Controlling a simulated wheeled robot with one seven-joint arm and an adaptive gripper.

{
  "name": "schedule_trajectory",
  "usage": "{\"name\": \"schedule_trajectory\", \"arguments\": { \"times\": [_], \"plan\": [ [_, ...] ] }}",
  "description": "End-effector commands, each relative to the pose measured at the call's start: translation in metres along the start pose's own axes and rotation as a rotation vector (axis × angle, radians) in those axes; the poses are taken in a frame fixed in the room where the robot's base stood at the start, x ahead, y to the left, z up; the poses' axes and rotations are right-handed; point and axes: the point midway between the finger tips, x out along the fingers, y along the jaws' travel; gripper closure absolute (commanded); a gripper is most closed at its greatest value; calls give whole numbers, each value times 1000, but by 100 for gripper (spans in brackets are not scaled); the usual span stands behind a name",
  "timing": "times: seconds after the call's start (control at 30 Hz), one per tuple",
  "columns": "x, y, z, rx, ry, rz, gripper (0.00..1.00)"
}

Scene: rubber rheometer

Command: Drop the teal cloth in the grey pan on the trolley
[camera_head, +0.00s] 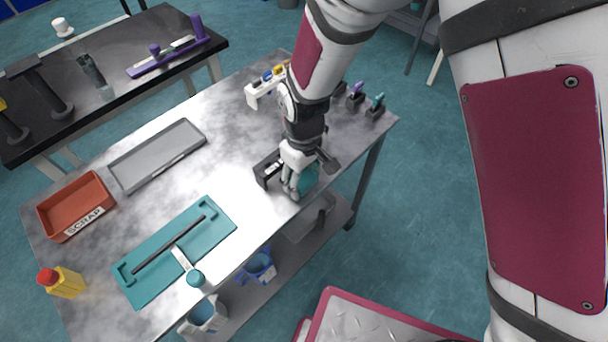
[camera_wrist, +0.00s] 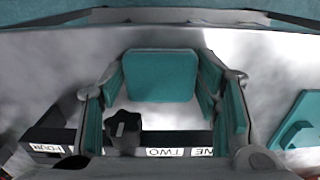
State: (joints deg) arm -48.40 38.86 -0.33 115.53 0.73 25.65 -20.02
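The teal cloth (camera_wrist: 160,76) is a rounded square in the wrist view, flat on the pale metal top. In the head view a patch of it (camera_head: 309,179) shows beside my fingers at the table's near right edge. My gripper (camera_head: 294,188) points down there. In the wrist view its two fingers (camera_wrist: 160,92) stand wide apart, one on each side of the cloth, with small gaps. A shallow grey pan (camera_head: 155,156) lies on the metal-topped table, far to the left of my gripper. I cannot tell whether this table is the trolley.
A black rack with number labels (camera_wrist: 178,151) and a dark knob (camera_wrist: 123,127) are close to my fingers. A teal tray (camera_head: 205,240), red SCRAP bin (camera_head: 62,200) and yellow bottle (camera_head: 66,285) stand left. Another grey container (camera_head: 305,230) is on the lower shelf.

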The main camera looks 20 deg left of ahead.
Motion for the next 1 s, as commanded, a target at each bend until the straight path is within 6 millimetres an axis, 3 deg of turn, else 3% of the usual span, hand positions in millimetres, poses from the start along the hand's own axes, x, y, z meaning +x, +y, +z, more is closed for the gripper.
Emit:
{"name": "schedule_trajectory", "arguments": {
  "times": [0.47, 1.0],
  "plan": [
    [-8, 0, 0, 0, 2, 1, 27],
    [-105, 0, -1, 0, 4, 1, 27]
  ]
}}
